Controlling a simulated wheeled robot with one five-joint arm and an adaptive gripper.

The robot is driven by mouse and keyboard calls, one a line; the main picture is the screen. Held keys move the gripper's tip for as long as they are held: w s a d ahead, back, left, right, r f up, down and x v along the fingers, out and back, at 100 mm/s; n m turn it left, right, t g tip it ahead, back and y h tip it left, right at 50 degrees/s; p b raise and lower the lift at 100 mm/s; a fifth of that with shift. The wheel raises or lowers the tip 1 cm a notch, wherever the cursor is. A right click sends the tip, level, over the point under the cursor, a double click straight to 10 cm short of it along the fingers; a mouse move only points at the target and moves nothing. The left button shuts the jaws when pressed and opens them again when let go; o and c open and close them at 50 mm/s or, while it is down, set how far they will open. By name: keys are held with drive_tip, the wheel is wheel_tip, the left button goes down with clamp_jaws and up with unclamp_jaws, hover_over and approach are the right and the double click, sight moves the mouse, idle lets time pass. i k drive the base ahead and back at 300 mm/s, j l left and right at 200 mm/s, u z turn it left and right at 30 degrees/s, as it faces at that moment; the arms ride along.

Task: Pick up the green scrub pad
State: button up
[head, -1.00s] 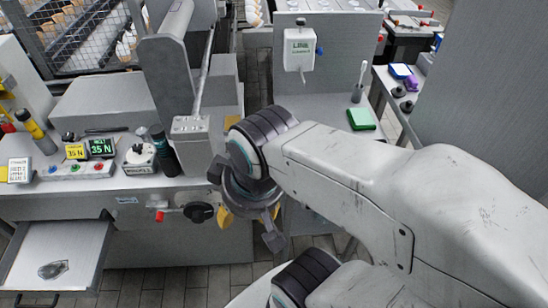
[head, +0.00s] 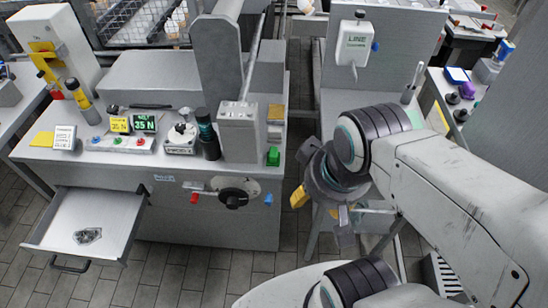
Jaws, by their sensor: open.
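The green scrub pad, seen earlier on the right-hand grey bench, is now mostly or wholly behind my arm. A sliver of green shows at the arm's upper edge, and I cannot tell for sure that it is the pad. My gripper (head: 322,212) is open and empty, pointing down in front of the gap between the two benches. It is apart from both benches. A small green block (head: 273,156) stands at the right end of the left bench; it looks different from the flat pad.
The left bench (head: 165,172) carries displays (head: 130,123), a dark bottle (head: 208,135) and knobs. Its open drawer (head: 115,222) juts forward. A brush (head: 412,82) and a white line box (head: 355,43) are at the right bench. Tiled floor (head: 190,275) is clear in front.

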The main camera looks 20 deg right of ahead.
sight(273, 156)
drive_tip(key=u, duration=1.2)
drive_tip(key=z, duration=1.2)
drive_tip(key=u, duration=0.45)
drive_tip(key=i+u, duration=0.15)
drive_tip(key=u, duration=0.8)
drive_tip(key=i+l+u, duration=0.1)
drive_tip(key=u, duration=0.35)
drive_tip(key=l+u, duration=0.1)
drive_tip(key=u, duration=0.35)
drive_tip(key=l+u, duration=0.1)
drive_tip(key=u, duration=0.35)
